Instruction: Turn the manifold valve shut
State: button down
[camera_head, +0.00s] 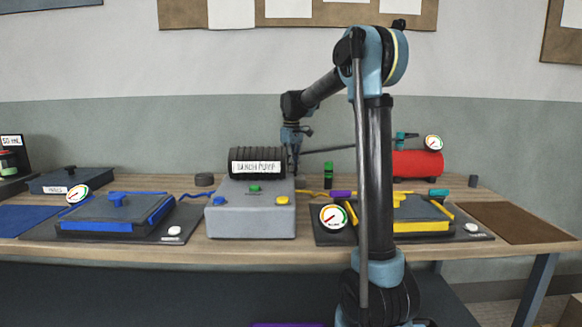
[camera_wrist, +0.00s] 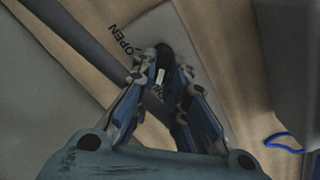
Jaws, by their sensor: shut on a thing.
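My gripper (camera_head: 292,150) reaches down just right of the pump's black ribbed cylinder (camera_head: 257,160) in the head view. In the wrist view, my gripper (camera_wrist: 165,90) is shut on a small dark part with a pale strip, which I take to be the manifold valve's handle (camera_wrist: 160,76). The fingers hide most of it. The printed word OPEN (camera_wrist: 127,40) lies beside the fingertips, upper left, on a grey surface. In the head view the valve itself cannot be made out behind the pump and gripper.
The grey pump box (camera_head: 250,217) stands mid-table. A blue mould (camera_head: 117,212) is at left and a yellow mould (camera_head: 420,210) at right, partly behind my arm. A red tank (camera_head: 418,163) stands at back right. A thin grey pipe (camera_head: 330,149) runs near the gripper.

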jog(key=c, duration=1.6)
grip_release()
jog(key=shift+f, duration=0.1)
notch_tip(320, 180, up, 12)
jog(key=shift+w, duration=0.1)
